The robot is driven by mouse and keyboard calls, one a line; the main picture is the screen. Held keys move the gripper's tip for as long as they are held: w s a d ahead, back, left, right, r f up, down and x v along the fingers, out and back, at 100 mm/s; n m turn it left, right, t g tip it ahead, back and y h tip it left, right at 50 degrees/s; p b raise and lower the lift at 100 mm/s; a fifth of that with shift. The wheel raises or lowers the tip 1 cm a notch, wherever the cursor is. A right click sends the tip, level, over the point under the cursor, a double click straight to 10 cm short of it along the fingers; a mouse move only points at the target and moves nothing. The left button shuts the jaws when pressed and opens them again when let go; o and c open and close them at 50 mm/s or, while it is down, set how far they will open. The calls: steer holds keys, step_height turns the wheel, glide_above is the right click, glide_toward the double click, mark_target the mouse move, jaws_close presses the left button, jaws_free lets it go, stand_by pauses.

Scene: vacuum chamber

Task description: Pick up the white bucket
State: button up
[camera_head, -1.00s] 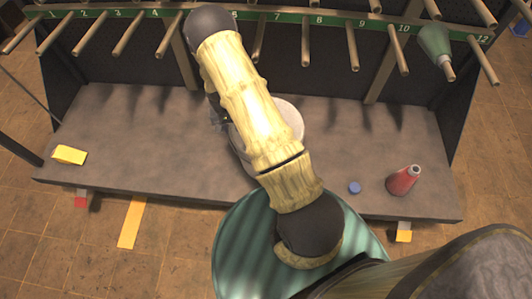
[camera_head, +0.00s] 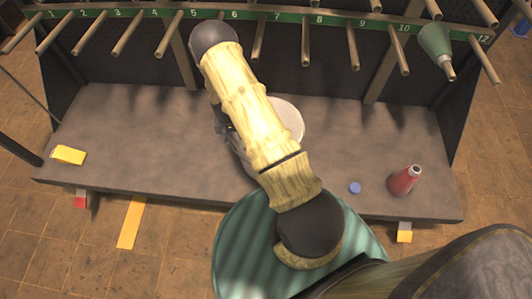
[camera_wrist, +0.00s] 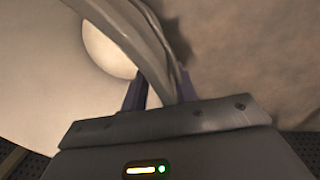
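The white bucket (camera_head: 292,116) stands on the grey bench top, largely hidden behind my arm in the head view. In the wrist view the bucket (camera_wrist: 40,70) fills the left side, with its curved rim running down between my fingers. My gripper (camera_wrist: 162,90) has one dark finger on each side of the rim. The fingers stand apart by about the rim's width; I cannot tell whether they press on it. In the head view my gripper is mostly hidden behind the arm, at the bucket's left side.
A red conical flask (camera_head: 404,181) and a small blue cap (camera_head: 355,188) are at the bench's right. A yellow object (camera_head: 68,155) lies at the left. A numbered peg rack (camera_head: 290,17) runs along the back, with a green flask (camera_head: 435,42) on a right peg.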

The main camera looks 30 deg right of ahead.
jaws_close()
stand_by(1.3)
